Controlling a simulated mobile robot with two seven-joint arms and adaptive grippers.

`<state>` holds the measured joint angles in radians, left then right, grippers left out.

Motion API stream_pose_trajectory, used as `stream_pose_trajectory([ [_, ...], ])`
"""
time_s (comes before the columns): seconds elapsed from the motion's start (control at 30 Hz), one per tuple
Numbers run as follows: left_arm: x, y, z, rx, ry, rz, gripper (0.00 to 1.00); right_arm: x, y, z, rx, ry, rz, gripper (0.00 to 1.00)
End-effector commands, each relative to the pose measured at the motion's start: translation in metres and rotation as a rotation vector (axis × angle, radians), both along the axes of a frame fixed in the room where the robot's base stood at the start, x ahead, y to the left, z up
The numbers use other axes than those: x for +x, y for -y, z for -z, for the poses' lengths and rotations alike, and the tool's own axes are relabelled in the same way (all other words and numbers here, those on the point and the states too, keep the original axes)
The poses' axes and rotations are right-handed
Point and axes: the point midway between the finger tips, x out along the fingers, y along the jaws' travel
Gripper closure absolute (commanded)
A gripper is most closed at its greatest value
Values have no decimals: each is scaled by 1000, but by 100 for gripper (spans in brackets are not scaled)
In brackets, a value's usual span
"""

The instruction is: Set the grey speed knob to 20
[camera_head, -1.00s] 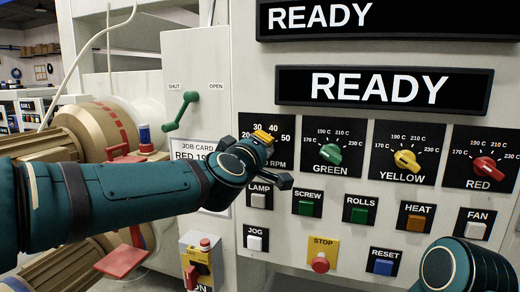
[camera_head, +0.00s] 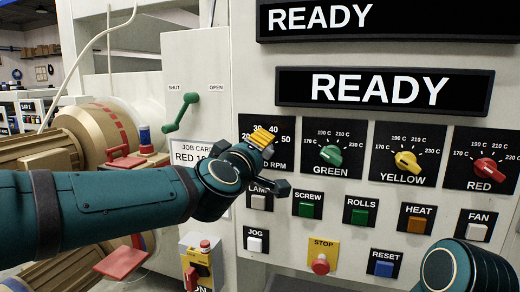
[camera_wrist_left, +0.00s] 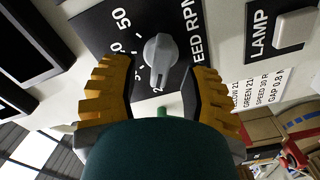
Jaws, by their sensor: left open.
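The grey speed knob (camera_wrist_left: 160,55) shows in the left wrist view, on its black dial (camera_wrist_left: 100,28). My left gripper (camera_wrist_left: 157,70) is open, with one yellow ribbed finger on each side of the knob. I see gaps between the fingers and the knob. The narrow end of the knob points down in this view, toward a partly hidden number starting with 2. In the head view, my left gripper (camera_head: 263,141) covers the knob and the middle of the speed dial (camera_head: 245,123). Only part of my right arm shows at the lower right; its gripper is out of view.
The green knob (camera_head: 331,154), yellow knob (camera_head: 407,161) and red knob (camera_head: 487,168) are to the right. Below are the lamp button (camera_head: 258,202), screw button (camera_head: 306,209) and red stop button (camera_head: 320,264). A green lever (camera_head: 180,112) is at left, above the job card (camera_head: 190,153).

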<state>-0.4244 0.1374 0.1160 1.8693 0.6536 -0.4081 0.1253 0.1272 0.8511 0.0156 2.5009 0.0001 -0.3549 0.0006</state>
Motion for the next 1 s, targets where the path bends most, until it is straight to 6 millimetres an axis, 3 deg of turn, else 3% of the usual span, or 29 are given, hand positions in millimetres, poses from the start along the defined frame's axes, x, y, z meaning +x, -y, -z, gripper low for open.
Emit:
stream_pose_trajectory([
  [0.3, -61, -20, -1, -1, 2, 0, 54, 0, 0, 0, 0, 0, 0, 53],
  [0.5, -84, -27, -1, -1, 2, 1, 54, 0, 0, 0, 0, 0, 0, 53],
  [1.0, -89, -29, 3, 5, -5, 0, 54, 0, 0, 0, 0, 0, 0, 53],
])
